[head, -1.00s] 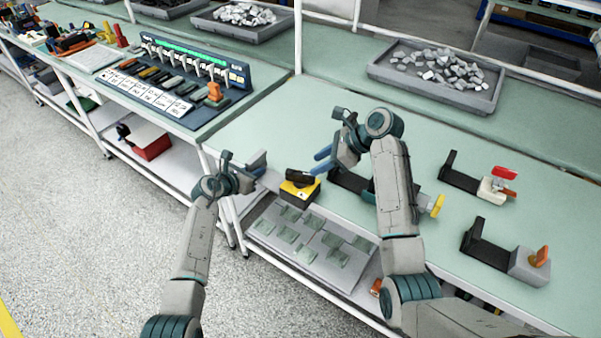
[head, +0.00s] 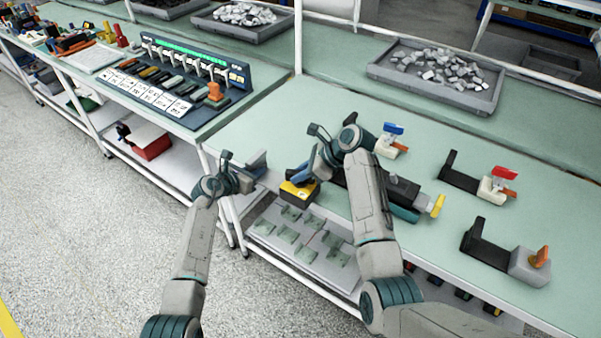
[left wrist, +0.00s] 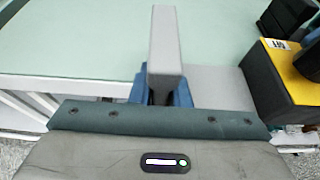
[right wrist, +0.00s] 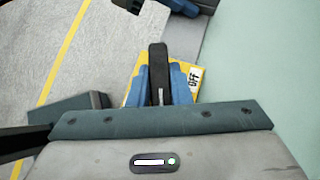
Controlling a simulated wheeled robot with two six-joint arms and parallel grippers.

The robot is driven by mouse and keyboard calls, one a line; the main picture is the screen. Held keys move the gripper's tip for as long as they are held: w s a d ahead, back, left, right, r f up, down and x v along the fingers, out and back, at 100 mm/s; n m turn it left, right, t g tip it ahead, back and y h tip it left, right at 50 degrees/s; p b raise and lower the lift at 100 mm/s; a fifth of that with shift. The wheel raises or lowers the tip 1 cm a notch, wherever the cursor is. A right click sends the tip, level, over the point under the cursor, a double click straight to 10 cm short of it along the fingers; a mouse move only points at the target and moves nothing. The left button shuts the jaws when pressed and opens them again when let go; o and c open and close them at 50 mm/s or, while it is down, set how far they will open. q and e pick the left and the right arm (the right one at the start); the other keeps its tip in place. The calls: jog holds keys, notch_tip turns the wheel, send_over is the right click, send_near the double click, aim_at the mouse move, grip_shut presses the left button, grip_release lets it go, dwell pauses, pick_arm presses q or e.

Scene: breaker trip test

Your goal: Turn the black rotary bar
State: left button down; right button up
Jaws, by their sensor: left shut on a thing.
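The black rotary bar (right wrist: 157,62) sits on the yellow top (right wrist: 133,92) of a small dark box, with an "OFF" label beside it. In the head view the yellow-topped box (head: 299,191) stands at the bench's front edge. My right gripper (head: 299,174) is over the box; it also shows in the right wrist view (right wrist: 160,85), its blue fingers on either side of the bar and apparently open. My left gripper (head: 250,172) is shut on an upright grey plate (left wrist: 165,45) left of the box. In the head view the bar is mostly hidden by my right fingers.
Right of the box lies a dark device with a yellow handle (head: 437,205). Units with red (head: 503,172), orange (head: 541,257) and blue (head: 393,128) levers stand farther right and back. A grey tray of metal parts (head: 377,72) is at the back.

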jog(key=shift+n, duration=0.3)
grip_shut()
jog(key=n+g, duration=0.4)
jog(key=n, duration=0.1)
jog(key=shift+w, duration=0.1)
jog(key=n+g+h, duration=0.1)
jog(key=n+g, duration=0.1)
jog(key=n, duration=0.1)
jog(key=n+g+h, duration=0.1)
jog(key=n+g, duration=0.1)
jog(key=n, duration=0.1)
jog(key=shift+h, duration=0.3)
jog(key=shift+n+g, duration=0.3)
jog(key=shift+n, duration=0.1)
